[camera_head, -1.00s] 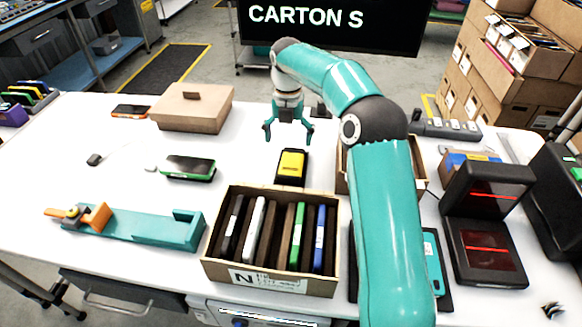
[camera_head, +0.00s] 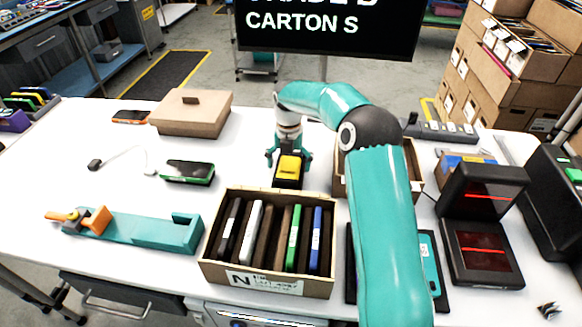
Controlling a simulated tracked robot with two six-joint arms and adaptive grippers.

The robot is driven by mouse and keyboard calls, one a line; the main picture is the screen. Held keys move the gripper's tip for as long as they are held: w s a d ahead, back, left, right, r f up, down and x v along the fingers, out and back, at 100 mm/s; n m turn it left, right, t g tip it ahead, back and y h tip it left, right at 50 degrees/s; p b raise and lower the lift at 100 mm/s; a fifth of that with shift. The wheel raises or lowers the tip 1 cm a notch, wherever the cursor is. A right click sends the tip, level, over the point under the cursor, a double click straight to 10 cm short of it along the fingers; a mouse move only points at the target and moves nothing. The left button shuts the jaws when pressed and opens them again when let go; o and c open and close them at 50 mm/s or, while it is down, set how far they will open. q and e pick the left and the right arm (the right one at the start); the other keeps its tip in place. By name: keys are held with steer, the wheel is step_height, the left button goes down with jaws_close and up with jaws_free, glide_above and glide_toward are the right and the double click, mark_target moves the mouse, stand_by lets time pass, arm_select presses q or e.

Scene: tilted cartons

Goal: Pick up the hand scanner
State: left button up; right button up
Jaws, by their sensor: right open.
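The hand scanner, a yellow and black block (camera_head: 289,167), appears to be the one lying on the white table just behind the open carton. My right gripper (camera_head: 288,160) points down at it from behind. Its two teal fingers are spread, one at each side of the scanner's far end. I cannot tell whether they touch it. My left gripper is not in view.
The carton (camera_head: 268,284) with several upright devices stands just in front of the scanner. A second carton (camera_head: 414,188) is partly hidden by my right arm. A green-edged phone (camera_head: 187,171) and a lidded brown box (camera_head: 190,111) lie to the left.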

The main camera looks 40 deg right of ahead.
steer(key=c, duration=1.1)
steer(key=shift+r, duration=0.1)
